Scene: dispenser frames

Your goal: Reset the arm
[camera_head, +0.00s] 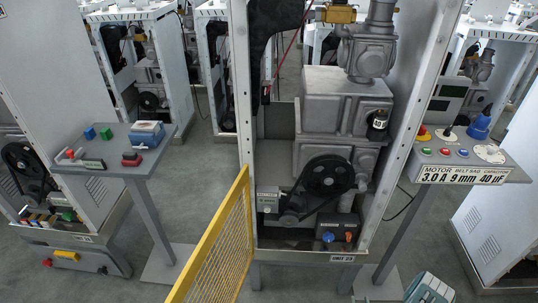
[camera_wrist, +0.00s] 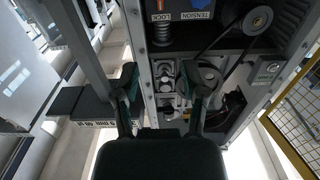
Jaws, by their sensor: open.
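My gripper (camera_wrist: 163,92) shows in the wrist view with its two dark fingers spread apart and nothing between them. Beyond the fingers is the open dispenser frame (camera_wrist: 140,60), with its metal parts, a black pulley (camera_wrist: 257,20) and a belt. In the head view the same kind of open dispenser frame (camera_head: 243,110) stands in the centre, with a grey pump body, a black pulley (camera_head: 327,177) and a small box with blue and orange knobs (camera_head: 337,237). A teal and grey part at the bottom right edge of the head view is cut off, and I cannot tell what it is.
A yellow mesh guard (camera_head: 222,250) stands at the frame's left front. A side console with buttons (camera_head: 120,150) is on the left, and a labelled motor console (camera_head: 465,160) is on the right. More dispenser frames fill the background. Grey floor (camera_head: 215,180) shows between them.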

